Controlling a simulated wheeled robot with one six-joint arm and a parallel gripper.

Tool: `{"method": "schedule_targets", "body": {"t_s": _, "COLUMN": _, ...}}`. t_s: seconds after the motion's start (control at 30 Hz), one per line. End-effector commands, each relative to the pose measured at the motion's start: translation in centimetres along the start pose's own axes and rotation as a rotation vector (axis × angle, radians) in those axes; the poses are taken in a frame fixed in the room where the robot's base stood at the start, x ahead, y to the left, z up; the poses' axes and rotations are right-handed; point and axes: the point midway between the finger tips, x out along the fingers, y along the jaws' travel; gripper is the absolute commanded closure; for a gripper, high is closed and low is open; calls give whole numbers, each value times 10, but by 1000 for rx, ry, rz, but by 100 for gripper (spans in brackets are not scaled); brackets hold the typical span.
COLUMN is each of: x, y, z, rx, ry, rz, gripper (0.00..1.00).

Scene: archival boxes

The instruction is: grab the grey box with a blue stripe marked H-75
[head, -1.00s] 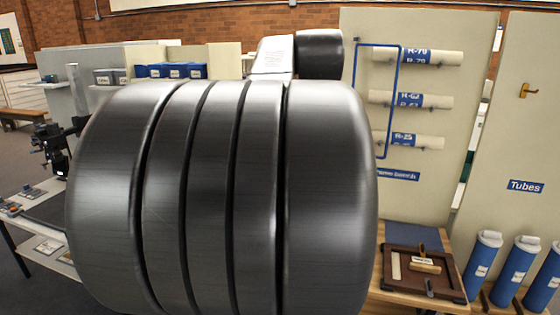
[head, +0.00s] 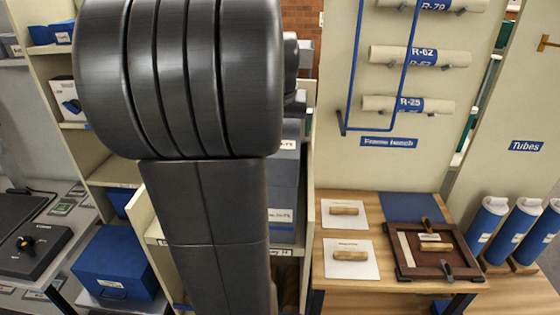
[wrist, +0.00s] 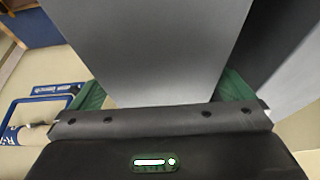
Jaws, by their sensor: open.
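Grey boxes (head: 283,195) stand on the shelf, partly hidden behind my arm in the head view. In the wrist view my gripper (wrist: 163,92) is open, with a green finger at each side of a plain grey box face (wrist: 150,45). Whether the fingers touch it cannot be told. A second grey surface (wrist: 290,55) shows at the right. In the head view my arm hides most of the gripper.
A cream shelf panel (head: 308,170) stands right of the grey boxes. A wooden bench (head: 330,262) with a framed tray (head: 465,262) is to the right, with blue tubes (head: 484,230) beyond. A blue box (head: 115,262) sits lower left. Rolled tubes (head: 415,58) hang on the wall panel.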

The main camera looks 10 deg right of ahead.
Motion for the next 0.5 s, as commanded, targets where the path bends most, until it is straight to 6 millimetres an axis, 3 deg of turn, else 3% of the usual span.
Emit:
{"method": "schedule_targets", "body": {"t_s": 0.13, "x": 16, "y": 0, "z": 0, "rx": 0, "ry": -1, "rz": 0, "gripper": 0}}
{"method": "schedule_targets", "body": {"t_s": 0.37, "x": 18, "y": 0, "z": 0, "rx": 0, "ry": 1, "rz": 0, "gripper": 0}}
{"method": "schedule_targets", "body": {"t_s": 0.4, "x": 18, "y": 0, "z": 0, "rx": 0, "ry": 1, "rz": 0, "gripper": 2}}
{"method": "schedule_targets", "body": {"t_s": 0.5, "x": 18, "y": 0, "z": 0, "rx": 0, "ry": 1, "rz": 0, "gripper": 22}}
